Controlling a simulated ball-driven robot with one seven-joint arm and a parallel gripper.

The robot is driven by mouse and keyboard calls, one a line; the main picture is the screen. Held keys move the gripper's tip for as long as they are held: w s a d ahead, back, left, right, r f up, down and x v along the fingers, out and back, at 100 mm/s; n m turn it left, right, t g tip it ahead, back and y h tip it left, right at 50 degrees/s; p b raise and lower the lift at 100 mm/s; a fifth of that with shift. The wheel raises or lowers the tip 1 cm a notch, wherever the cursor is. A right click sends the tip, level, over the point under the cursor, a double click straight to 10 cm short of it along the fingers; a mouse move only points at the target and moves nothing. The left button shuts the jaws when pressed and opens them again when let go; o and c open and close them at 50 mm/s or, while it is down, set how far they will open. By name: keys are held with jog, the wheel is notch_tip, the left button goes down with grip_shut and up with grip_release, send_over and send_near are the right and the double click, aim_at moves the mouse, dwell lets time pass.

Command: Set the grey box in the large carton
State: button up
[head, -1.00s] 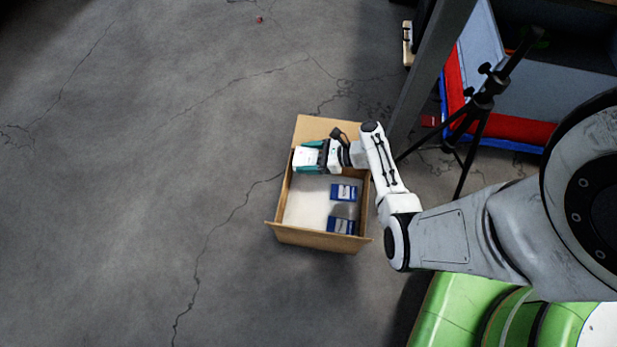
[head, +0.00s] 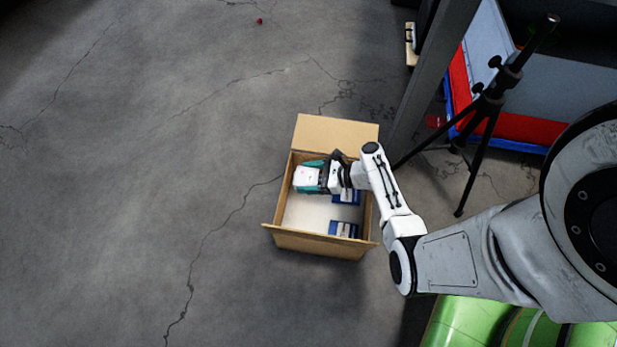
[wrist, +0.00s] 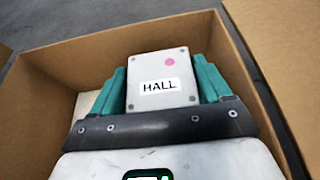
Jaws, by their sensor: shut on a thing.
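The large carton (head: 318,243) stands open on the floor with its flaps folded out. My gripper (head: 308,178) is shut on the grey box (head: 306,179), with its teal fingers on both sides of it. In the wrist view my gripper (wrist: 161,85) holds the grey box (wrist: 158,70), which bears a "HALL" label and a pink dot. Carton walls (wrist: 60,75) surround the held box in that view. In the head view the box is over the upper left part of the carton's inside. Whether it touches the carton floor cannot be told.
Two blue-and-white packs, one at the lower right (head: 343,229) and one partly hidden by my arm (head: 346,196), lie in the carton. A black tripod (head: 489,100) and a grey post (head: 428,70) stand to the right. The floor at left is clear.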

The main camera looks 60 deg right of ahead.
jog(key=shift+f, duration=0.6)
jog(key=o, duration=1.1)
jog(key=shift+r, duration=0.45)
jog(key=shift+p+v, duration=2.35)
jog(key=shift+v, duration=3.7)
jog(key=shift+w+r, duration=0.1)
jog(key=shift+r, duration=0.1)
